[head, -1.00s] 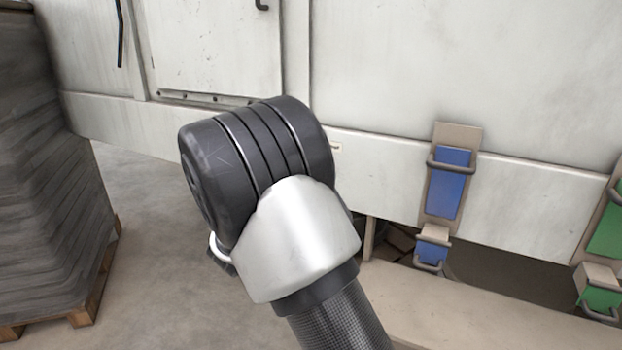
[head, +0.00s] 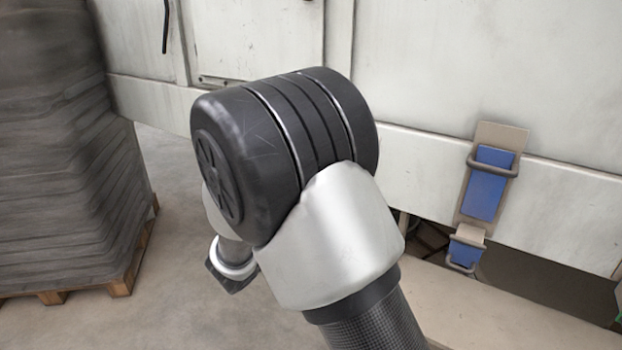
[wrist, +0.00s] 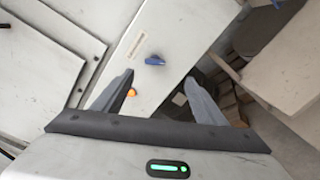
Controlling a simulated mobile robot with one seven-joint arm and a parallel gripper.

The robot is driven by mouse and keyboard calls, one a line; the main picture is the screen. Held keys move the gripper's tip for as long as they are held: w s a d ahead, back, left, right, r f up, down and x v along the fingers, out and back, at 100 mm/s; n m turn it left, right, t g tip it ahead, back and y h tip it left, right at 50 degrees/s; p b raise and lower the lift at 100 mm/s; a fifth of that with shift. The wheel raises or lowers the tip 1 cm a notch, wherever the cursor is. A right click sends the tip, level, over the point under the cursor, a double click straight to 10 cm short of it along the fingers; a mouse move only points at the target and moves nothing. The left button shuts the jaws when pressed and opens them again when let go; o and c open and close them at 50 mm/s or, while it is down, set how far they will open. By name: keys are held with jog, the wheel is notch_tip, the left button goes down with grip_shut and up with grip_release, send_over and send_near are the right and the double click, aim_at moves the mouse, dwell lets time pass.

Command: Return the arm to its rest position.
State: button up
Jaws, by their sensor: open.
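My gripper (wrist: 160,92) shows in the wrist view with its two grey fingers spread apart. Nothing is between the fingers. Behind them are a pale machine panel with a blue knob (wrist: 155,61) and an orange button (wrist: 131,93). In the head view my arm's dark elbow joint and silver link fill the middle, and the gripper itself is hidden there.
A wrapped stack (head: 60,150) stands on a wooden pallet (head: 128,280) at the left. The white machine wall (head: 440,60) runs across the back. A blue-fronted holder (head: 487,185) hangs at the right above a beige ledge (head: 480,310). Bare floor (head: 170,290) lies between pallet and arm.

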jog(key=s+d+r+m+g, duration=0.2)
jog(key=s+d+m+g, duration=0.65)
jog(key=s+d, duration=0.65)
jog(key=s+m+g+y, duration=0.3)
jog(key=s+m+y, duration=0.3)
jog(key=s, duration=0.5)
jog(key=s+a+r+m+t+y, duration=0.2)
jog(key=s+a+r+t+y, duration=0.1)
jog(key=s+a+y, duration=0.15)
notch_tip(320, 180, up, 25)
jog(key=w+p, duration=0.1)
jog(key=p, duration=2.4)
jog(key=shift+a, duration=0.4)
jog(key=shift+f+n+y, duration=0.1)
jog(key=shift+n+y, duration=0.15)
